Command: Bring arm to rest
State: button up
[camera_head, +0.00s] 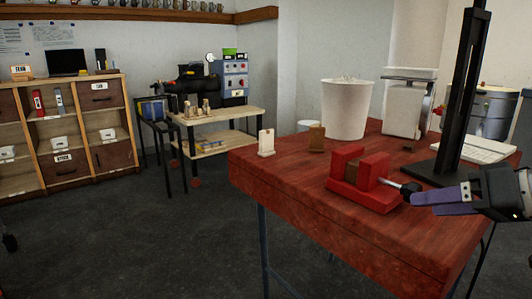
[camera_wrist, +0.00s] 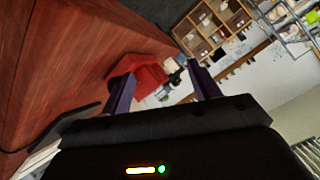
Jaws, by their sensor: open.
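My gripper (camera_head: 430,199) is at the right of the head view, its purple fingers pointing left over the red wooden table (camera_head: 290,185). Its fingertips are close to the handle end of a red vise (camera_head: 371,196); I cannot tell whether they touch it. In the wrist view my gripper (camera_wrist: 159,74) has its two fingers wide apart with nothing held between them. The red vise (camera_wrist: 150,78) shows beyond the fingers there.
A tall black stand (camera_head: 467,110) rises beside my gripper. Shelves (camera_head: 65,155) and a side bench (camera_head: 222,125) stand behind. Open floor lies left.

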jog(key=s+a+f+g+h, duration=0.1)
jog(key=s+a+f+h, duration=0.1)
jog(key=f, duration=0.5)
jog(key=s+a+f+m+g+h, duration=0.1)
jog(key=s+a+f+h, duration=0.2)
jog(key=a+f, duration=0.2)
jog(key=s+a+f+g+h, duration=0.1)
jog(key=s+a+f+h, duration=0.1)
jog(key=f, duration=0.7)
jog(key=shift+s+a+f+m+g+h, duration=0.3)
jog(key=shift+s+a+f+h, duration=0.15)
jog(key=shift+a, duration=0.6)
jog(key=shift+w+r, duration=0.1)
jog(key=shift+w, duration=0.05)
dwell(0.5)
